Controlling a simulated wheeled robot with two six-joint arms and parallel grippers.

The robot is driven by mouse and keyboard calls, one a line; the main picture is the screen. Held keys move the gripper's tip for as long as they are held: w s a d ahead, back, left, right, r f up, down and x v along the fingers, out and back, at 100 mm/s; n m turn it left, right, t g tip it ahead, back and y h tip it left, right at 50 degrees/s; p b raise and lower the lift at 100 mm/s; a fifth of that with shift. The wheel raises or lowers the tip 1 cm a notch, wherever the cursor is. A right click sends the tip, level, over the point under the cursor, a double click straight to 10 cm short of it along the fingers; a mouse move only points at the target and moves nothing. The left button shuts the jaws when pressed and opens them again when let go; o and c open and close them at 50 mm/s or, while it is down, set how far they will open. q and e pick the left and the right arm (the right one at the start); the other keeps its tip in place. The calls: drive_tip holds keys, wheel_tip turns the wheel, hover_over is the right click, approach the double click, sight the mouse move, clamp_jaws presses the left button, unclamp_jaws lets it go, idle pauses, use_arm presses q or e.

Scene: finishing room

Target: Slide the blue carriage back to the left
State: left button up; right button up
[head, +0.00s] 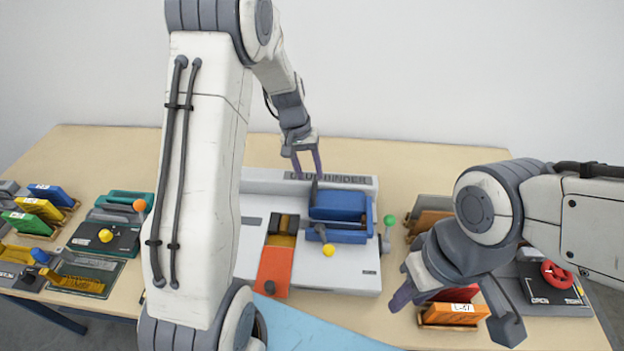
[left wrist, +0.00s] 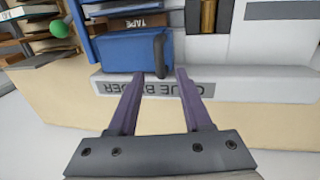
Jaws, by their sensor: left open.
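The blue carriage (head: 342,207) sits at the right part of the grey glue binder (head: 350,274). A dark upright handle (head: 314,192) stands at the carriage's left end. My left gripper (head: 308,174) is open and empty, above the back of the binder near this handle. In the left wrist view the blue carriage (left wrist: 122,54) lies beyond the fingertips, and the dark handle (left wrist: 159,56) appears between the two fingers of my left gripper (left wrist: 160,74), not gripped. My right gripper (head: 456,322) is open over the table's front right, away from the carriage.
An orange piece (head: 273,268) lies left of the carriage, with a yellow knob (head: 328,250) in front of the carriage and a green knob (head: 389,220) to its right. Coloured blocks and fixtures stand at both table sides. My left arm hides the binder's left end.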

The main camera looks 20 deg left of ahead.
sight(314, 187)
use_arm(q)
drive_tip(key=shift+w+d+f+p, duration=0.1)
drive_tip(key=shift+d+f+p, duration=0.15)
drive_tip(key=shift+f, duration=0.9)
drive_tip(key=shift+d+f+p, duration=0.1)
drive_tip(key=shift+d+f, duration=0.1)
drive_tip(key=shift+f, duration=0.9)
clamp_jaws()
